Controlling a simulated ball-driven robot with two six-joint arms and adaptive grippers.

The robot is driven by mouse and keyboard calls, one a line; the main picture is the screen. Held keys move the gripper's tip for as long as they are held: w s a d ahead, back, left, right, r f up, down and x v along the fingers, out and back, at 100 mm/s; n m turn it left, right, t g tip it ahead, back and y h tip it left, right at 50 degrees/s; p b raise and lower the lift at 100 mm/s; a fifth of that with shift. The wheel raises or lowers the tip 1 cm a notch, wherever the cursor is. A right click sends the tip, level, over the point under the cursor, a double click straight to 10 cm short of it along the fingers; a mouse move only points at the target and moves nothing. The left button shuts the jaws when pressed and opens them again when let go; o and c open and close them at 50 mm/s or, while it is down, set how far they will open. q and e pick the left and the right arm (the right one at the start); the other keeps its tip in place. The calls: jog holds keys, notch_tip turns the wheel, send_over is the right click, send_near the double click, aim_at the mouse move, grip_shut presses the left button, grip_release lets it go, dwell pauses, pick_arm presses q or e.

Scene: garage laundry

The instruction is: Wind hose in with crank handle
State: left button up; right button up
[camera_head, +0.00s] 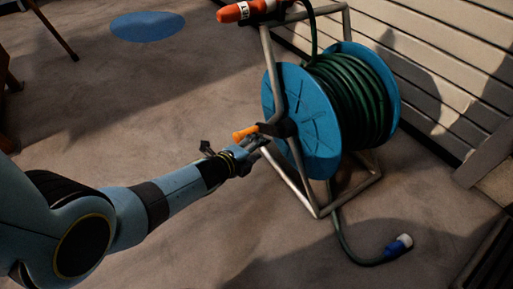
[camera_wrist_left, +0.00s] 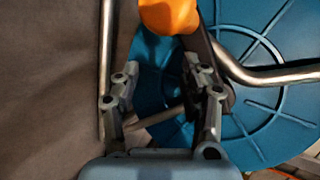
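The hose reel has a blue disc (camera_head: 295,112) on a metal tube frame, with dark green hose (camera_head: 345,90) wound on its drum. The orange crank handle (camera_head: 245,132) sticks out to the left from a dark crank arm (camera_head: 278,129). My left gripper (camera_head: 235,149) is open and empty just below the handle. In the left wrist view, the orange handle (camera_wrist_left: 168,14) lies beyond the spread fingers (camera_wrist_left: 164,80), and the crank arm (camera_wrist_left: 199,48) passes near the right finger. No contact with the handle is clear. My right gripper is out of view.
A loose hose end with a blue and white connector (camera_head: 399,245) lies on the floor at lower right. An orange-red part (camera_head: 247,10) sits at the frame's top. A slatted wall (camera_head: 440,60) stands behind. A blue round mat (camera_head: 147,26) lies far left; floor between is clear.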

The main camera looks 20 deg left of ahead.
pick_arm(q)
jog(key=shift+o, duration=0.9)
jog(key=s+a+p, duration=0.1)
jog(key=s+a, duration=0.4)
jog(key=s, duration=0.2)
jog(key=shift+a, duration=0.25)
